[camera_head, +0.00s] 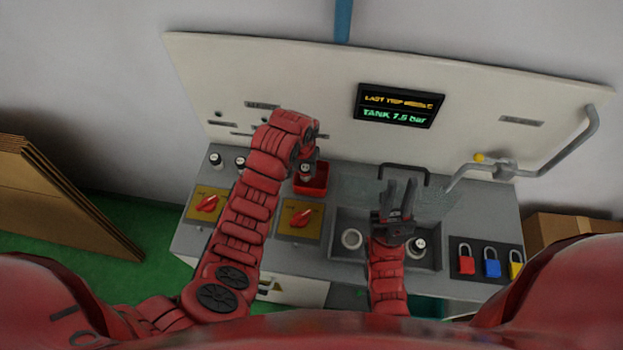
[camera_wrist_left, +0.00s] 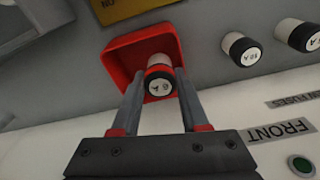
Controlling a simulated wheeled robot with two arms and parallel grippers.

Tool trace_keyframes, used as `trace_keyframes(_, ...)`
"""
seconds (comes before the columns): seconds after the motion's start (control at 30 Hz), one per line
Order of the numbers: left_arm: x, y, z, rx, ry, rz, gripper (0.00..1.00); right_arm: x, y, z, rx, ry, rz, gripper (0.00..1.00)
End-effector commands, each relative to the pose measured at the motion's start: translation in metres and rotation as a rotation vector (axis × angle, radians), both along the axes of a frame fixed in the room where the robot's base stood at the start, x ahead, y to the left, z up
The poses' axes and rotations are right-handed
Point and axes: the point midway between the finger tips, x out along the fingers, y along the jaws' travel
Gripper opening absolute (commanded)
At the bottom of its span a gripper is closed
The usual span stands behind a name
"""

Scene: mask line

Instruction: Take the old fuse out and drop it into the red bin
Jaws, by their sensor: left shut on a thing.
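My left gripper (camera_head: 306,168) is shut on a fuse with a white body and a black cap. In the left wrist view the fuse (camera_wrist_left: 158,82) sits between the two fingertips, its cap marked "6 A" and with a red band. The red bin (camera_head: 317,185) is a small square open tray on the grey bench; it also shows behind the fuse in the left wrist view (camera_wrist_left: 115,55). The fuse is held over the bin's opening; its exact height above the floor is unclear. My right gripper (camera_head: 398,190) is open and empty, fingers pointing away above the sunken tray.
Two other fuses (camera_head: 216,159) (camera_wrist_left: 240,48) stand left of the bin. Red rotary switches (camera_head: 300,217) on yellow plates are in front. A sunken tray (camera_head: 345,258) holds a white ring and a fuse-like piece. Padlocks (camera_head: 491,263) and a grey pipe (camera_head: 580,140) are right.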

Motion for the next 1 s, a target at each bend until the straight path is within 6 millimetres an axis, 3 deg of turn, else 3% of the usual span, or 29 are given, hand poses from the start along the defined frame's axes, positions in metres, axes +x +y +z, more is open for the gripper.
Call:
trace_keyframes(0.17, 0.0, 0.0, 0.001, 0.0, -0.001, 0.0, 0.0, 0.0, 0.0, 0.0, 0.0, 0.0, 0.0, 0.27)
trace_keyframes(0.2, 0.0, 0.0, 0.001, 0.0, -0.001, 0.0, 0.5, 0.0, 0.0, 0.0, 0.0, 0.0, 0.0, 0.27)
trace_keyframes(0.37, 0.0, 0.0, 0.001, -0.001, 0.0, 0.0, 0.78, 0.0, 0.0, 0.0, 0.0, 0.0, 0.0, 0.27)
trace_keyframes(0.8, 0.0, 0.0, 0.007, -0.003, -0.002, 0.001, 0.79, 0.0, 0.0, -0.005, 0.0, 0.0, 0.0, 0.27)
trace_keyframes(0.97, -0.001, 0.001, 0.029, -0.004, -0.008, 0.0, 0.79, 0.0, 0.0, -0.017, 0.0, 0.0, 0.0, 0.27)
trace_keyframes(1.0, -0.004, 0.002, 0.053, 0.001, -0.004, -0.002, 0.79, 0.0, 0.0, 0.005, 0.0, 0.001, 0.0, 0.27)
